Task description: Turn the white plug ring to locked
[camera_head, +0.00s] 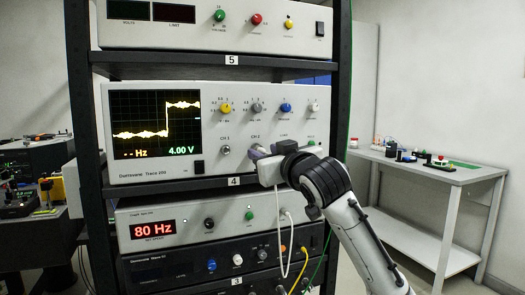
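The oscilloscope (215,165) sits on the rack shelf marked 4, with a lit trace and "4.00 V" on its screen. Its bare CH 1 socket (225,151) is in view. My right gripper (258,156) is at the CH 2 socket, its fingers close to the front panel. The gripper covers the CH 2 socket, and I cannot make out the white plug ring behind it. A white cable (278,215) hangs down from just below the gripper. Whether the fingers are closed on the ring cannot be seen. My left gripper is not in view.
Below is a unit showing "80 Hz" (153,229), then a dark unit (190,267) with yellow and green cables nearby. The rack's right post (343,75) stands close to my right arm. A side table (450,174) with small parts is at right.

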